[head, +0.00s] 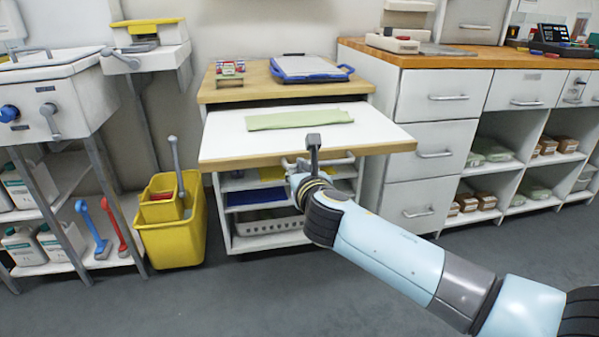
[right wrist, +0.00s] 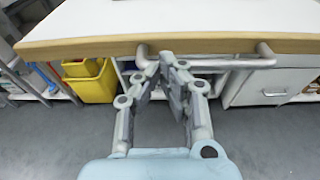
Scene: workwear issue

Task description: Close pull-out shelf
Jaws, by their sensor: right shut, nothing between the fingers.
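The pull-out shelf (head: 225,135), white with a wooden front edge, stands out from the cabinet under its wooden top. A folded pale green cloth (head: 298,119) lies on it. A grey bar handle (head: 342,159) sits below the front edge. My right gripper (head: 313,140) is at the middle of that edge, shut and empty. In the right wrist view its fingertips (right wrist: 168,60) are just below the wooden edge (right wrist: 90,46), overlapping the left part of the handle (right wrist: 230,62); I cannot tell whether they touch it. My left gripper is not in view.
A blue-rimmed tray (head: 310,68) and small items (head: 230,68) stand on the cabinet top. A yellow mop bucket (head: 172,235) stands on the floor at left. White drawers (head: 430,150) stand close on the right. The grey floor in front is clear.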

